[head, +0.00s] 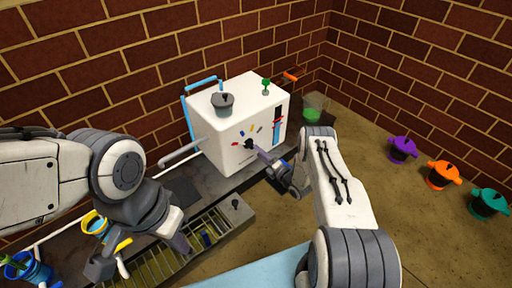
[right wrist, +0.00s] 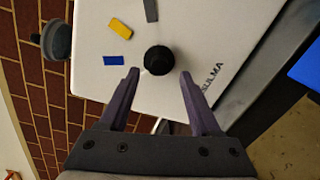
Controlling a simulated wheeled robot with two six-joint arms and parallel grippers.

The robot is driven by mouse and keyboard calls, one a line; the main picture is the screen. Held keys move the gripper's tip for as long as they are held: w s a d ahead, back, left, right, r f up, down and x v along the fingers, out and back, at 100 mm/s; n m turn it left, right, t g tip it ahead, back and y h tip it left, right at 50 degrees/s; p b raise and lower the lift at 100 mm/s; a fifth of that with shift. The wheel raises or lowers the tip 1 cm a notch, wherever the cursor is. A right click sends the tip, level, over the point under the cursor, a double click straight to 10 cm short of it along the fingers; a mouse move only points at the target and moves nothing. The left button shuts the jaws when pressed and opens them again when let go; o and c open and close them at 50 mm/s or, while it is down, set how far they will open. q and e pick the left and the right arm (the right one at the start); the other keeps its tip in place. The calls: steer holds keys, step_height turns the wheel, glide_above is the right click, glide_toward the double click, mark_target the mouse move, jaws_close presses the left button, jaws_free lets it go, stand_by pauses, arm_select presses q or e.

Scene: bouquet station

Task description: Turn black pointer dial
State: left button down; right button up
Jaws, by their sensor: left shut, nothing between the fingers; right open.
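The black pointer dial (head: 249,144) sits on the front face of the white machine (head: 216,144), below an arc of coloured marks. In the right wrist view the dial (right wrist: 158,60) shows as a round black knob between and just beyond the fingertips of my right gripper (right wrist: 158,76). That gripper is open, with a finger on each side of the dial and a gap to it. Blue, yellow and grey marks are beside the dial there. My left gripper (head: 182,246) is shut and empty, over the slatted tray at the lower left, away from the dial.
A grey lidded pot (head: 222,104) and a small green knob (head: 266,84) are on top of the machine. Purple (head: 402,150), orange (head: 442,175) and teal (head: 488,203) pots stand at the right. A slatted tray (head: 150,278) and blue buckets are at the lower left.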

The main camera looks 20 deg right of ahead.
steer(key=p+v, duration=0.2)
steer(key=v, duration=0.4)
steer(key=shift+s, duration=0.25)
steer(key=shift+d, duration=0.15)
